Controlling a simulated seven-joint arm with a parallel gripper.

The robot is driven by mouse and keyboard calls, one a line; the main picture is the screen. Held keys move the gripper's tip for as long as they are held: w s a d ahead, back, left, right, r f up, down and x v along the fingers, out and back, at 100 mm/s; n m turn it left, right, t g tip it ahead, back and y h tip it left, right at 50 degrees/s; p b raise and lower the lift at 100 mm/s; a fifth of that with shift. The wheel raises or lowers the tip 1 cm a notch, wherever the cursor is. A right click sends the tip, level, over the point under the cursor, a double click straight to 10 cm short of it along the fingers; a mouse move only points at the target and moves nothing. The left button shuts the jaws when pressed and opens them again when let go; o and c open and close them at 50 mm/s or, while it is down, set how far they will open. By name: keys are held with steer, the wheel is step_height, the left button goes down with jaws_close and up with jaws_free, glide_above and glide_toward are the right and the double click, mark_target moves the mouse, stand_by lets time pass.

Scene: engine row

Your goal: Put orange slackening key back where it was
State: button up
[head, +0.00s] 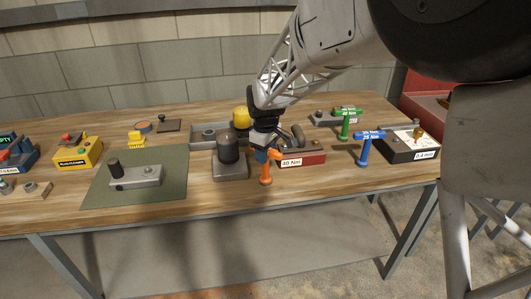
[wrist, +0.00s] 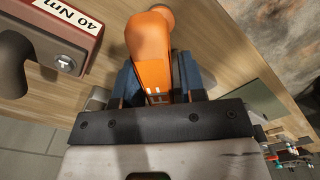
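The orange slackening key (head: 266,172) is upright at the front of the wooden table, in front of the dark grey cylinder and left of the red 40 Nm box. Its lower end is close to the table top; I cannot tell if it touches. My gripper (head: 263,155) is above it, with its blue fingers around the key's upper part. In the wrist view the orange key (wrist: 149,45) lies between the two blue fingers of my gripper (wrist: 156,80), which close on it from both sides. The gripped part is partly hidden.
The red 40 Nm box (head: 303,158) is just right of the key. A blue key (head: 364,150) and a green key (head: 345,125) stand further right. The dark cylinder on its base (head: 230,167) is close left. A part lies on the green mat (head: 110,190).

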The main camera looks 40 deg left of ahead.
steer(key=shift+o, duration=1)
step_height(320, 180, up, 12)
steer(key=shift+r, duration=0.1)
stand_by(0.6)
